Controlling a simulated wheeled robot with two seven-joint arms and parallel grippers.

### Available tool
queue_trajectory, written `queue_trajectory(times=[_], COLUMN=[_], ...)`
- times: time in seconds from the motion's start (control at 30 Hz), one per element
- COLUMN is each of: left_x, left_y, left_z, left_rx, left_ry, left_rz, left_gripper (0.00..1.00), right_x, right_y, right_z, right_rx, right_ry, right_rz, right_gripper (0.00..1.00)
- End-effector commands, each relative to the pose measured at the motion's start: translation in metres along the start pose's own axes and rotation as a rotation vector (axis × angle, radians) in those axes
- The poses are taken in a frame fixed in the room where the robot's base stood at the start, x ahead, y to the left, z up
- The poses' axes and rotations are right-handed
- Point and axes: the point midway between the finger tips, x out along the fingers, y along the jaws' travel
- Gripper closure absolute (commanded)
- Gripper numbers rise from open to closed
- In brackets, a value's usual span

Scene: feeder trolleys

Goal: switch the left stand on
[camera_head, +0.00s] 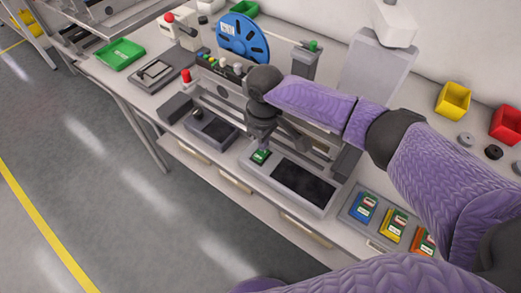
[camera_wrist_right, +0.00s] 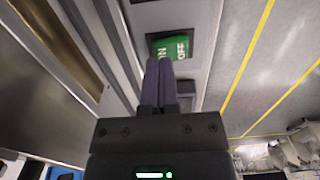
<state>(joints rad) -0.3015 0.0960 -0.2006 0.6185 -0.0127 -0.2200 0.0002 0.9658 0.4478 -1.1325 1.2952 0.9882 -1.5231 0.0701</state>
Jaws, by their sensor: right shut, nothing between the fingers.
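A green rocker switch (camera_head: 260,156) sits at the left end of a grey stand base (camera_head: 322,207) with a dark panel (camera_head: 303,181). In the right wrist view the green switch (camera_wrist_right: 168,47) reads ON at its left and OFF at its right. Which side is pressed in, I cannot tell. My right gripper (camera_head: 264,142) is just above the switch, fingers together and empty. In the right wrist view its fingertips (camera_wrist_right: 159,65) overlap the switch's near edge; contact is unclear. A second base with a dark panel (camera_head: 214,129) stands to the left. My left gripper is out of view.
A blue reel (camera_head: 242,38) and a red-topped post (camera_head: 186,76) stand behind. A tray with blue, yellow and orange boxes (camera_head: 396,223) lies to the right. A green tray (camera_head: 120,54) is at the far left. Open floor (camera_head: 100,190) lies in front of the bench.

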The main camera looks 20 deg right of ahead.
Motion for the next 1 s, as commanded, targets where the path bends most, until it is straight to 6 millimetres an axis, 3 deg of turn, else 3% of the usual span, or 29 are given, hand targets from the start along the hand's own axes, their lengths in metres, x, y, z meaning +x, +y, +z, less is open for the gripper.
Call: queue_trajectory(times=[0.8, 1.0], left_x=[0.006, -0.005], left_y=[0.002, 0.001], left_z=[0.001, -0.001], left_rx=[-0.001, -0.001], left_ry=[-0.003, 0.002], left_rz=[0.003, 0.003], left_gripper=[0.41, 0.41], right_x=[0.012, 0.001], right_y=[0.0, 0.0], right_z=[0.0, 0.0], right_rx=[-0.001, -0.001], right_ry=[0.0, 0.001], right_rz=[0.0, 0.001], right_gripper=[1.0, 1.0])
